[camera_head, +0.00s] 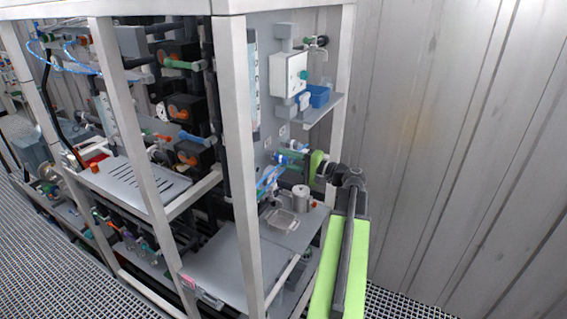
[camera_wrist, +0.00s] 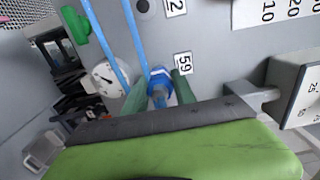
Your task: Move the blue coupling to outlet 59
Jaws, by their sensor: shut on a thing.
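The blue coupling (camera_wrist: 159,88) is between the two green fingers of my gripper (camera_wrist: 158,80) in the wrist view. The gripper is shut on it. The coupling is right at the grey panel, just left of the "59" label (camera_wrist: 184,63). The outlet itself is hidden behind the coupling and fingers, so I cannot tell whether the coupling is seated. A blue hose (camera_wrist: 134,35) runs up from it. In the head view my gripper (camera_head: 297,157) reaches left to the panel, below the white box, and the coupling is too small there to make out clearly.
A second blue hose (camera_wrist: 100,40) and a round gauge (camera_wrist: 108,77) are left of the coupling. A grey box with a scale (camera_wrist: 298,88) juts out at the right. In the head view a metal canister (camera_head: 301,199) and a tray (camera_head: 283,220) stand below the gripper.

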